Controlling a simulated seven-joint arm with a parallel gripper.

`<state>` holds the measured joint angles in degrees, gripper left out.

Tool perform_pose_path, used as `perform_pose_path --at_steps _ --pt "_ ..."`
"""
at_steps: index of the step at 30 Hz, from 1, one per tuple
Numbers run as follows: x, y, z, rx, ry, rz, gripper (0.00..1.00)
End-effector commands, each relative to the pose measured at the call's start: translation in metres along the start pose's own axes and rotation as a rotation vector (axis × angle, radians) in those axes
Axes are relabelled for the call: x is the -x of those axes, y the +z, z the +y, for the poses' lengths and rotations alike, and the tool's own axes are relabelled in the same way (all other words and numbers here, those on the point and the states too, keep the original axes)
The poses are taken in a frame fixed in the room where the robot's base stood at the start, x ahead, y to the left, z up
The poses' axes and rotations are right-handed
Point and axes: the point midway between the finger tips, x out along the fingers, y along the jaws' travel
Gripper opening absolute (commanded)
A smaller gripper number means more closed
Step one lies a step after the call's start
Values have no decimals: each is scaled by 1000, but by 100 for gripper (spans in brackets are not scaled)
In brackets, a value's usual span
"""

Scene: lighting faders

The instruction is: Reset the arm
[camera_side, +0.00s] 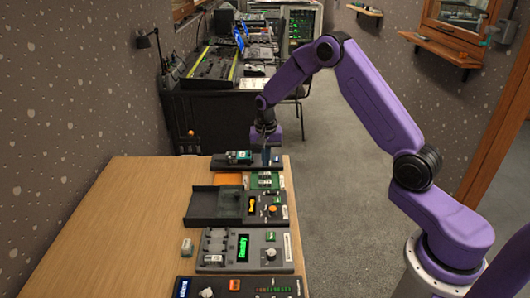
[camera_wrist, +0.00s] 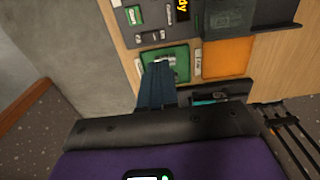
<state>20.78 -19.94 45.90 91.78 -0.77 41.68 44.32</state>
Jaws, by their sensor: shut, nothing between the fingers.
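My gripper (camera_side: 266,160) is at the far end of the wooden table, pointing down over the far dark panel (camera_side: 228,162). In the wrist view its two dark blue fingers (camera_wrist: 158,68) are together with nothing between them. Their tips appear in front of a green board (camera_wrist: 178,60), which in the side view (camera_side: 254,180) lies just nearer than the far panel. I cannot tell whether the tips touch anything. My purple arm reaches in from the right, bent at the elbow.
An orange pad (camera_wrist: 228,58) lies beside the green board. Nearer are a black tray (camera_side: 205,207), a panel with an orange knob (camera_side: 272,208) and a grey box with a green screen (camera_side: 242,248). A small pale block (camera_side: 187,246) stands left. The table's left side (camera_side: 120,215) is clear.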

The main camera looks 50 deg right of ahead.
Motion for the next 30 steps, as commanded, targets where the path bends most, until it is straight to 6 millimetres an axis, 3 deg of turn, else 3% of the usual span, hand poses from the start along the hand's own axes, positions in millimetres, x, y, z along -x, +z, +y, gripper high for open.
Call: perform_pose_path --at_steps 7,11,14,20,26,30 --pt "24 0 -3 3 -1 1 0" --pt "34 14 -8 59 -3 1 0" --pt "49 39 -14 163 -6 3 0" --pt "84 109 -16 450 -13 5 0" --pt "112 178 2 741 -18 5 0" --pt "128 223 24 944 -22 6 0"
